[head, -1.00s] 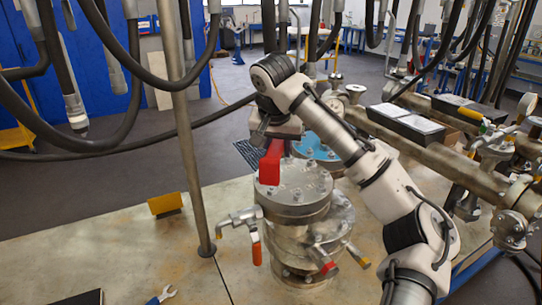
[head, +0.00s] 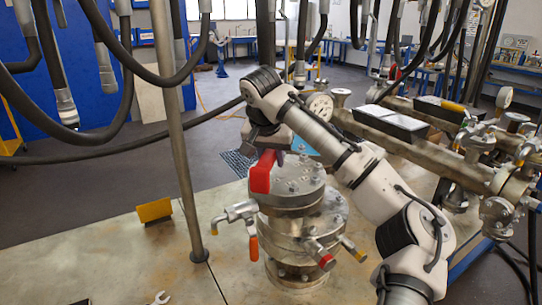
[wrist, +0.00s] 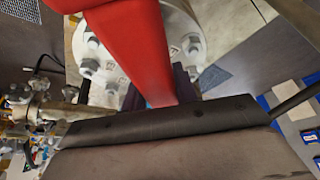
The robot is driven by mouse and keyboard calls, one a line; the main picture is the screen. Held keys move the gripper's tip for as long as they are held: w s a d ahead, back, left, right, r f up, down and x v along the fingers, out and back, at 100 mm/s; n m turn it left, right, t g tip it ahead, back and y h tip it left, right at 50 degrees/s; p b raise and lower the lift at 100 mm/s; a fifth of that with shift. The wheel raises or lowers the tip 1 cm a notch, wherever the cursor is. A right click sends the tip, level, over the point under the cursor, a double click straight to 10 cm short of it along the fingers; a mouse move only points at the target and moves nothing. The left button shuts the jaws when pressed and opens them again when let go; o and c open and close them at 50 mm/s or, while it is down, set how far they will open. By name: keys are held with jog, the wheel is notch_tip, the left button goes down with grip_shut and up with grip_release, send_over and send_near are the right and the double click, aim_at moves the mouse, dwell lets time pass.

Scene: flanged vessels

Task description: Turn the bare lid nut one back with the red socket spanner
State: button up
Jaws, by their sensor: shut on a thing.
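The red socket spanner (head: 262,172) is held upright by my gripper (head: 268,150) over the left part of the round flanged lid (head: 297,190). The spanner's lower end is at the lid's left rim in the head view. I cannot tell whether it sits on a nut. In the wrist view the red spanner (wrist: 142,45) runs up from between the dark fingers of my gripper (wrist: 160,95) and covers part of the lid. Several lid nuts (wrist: 92,43) show beside it on the flange. Which nut is the bare one is not clear.
A valve with an orange handle (head: 253,247) sticks out at the vessel's left. A steel post (head: 178,130) stands left of the vessel and a yellow block (head: 154,210) sits on the bench. Hoses hang above. Pipes with black boxes (head: 400,122) run at the right.

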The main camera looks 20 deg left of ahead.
jog(key=shift+s+f, duration=0.1)
dwell(0.5)
jog(key=shift+f+b, duration=0.6)
jog(key=shift+f, duration=0.5)
jog(key=shift+d, duration=0.1)
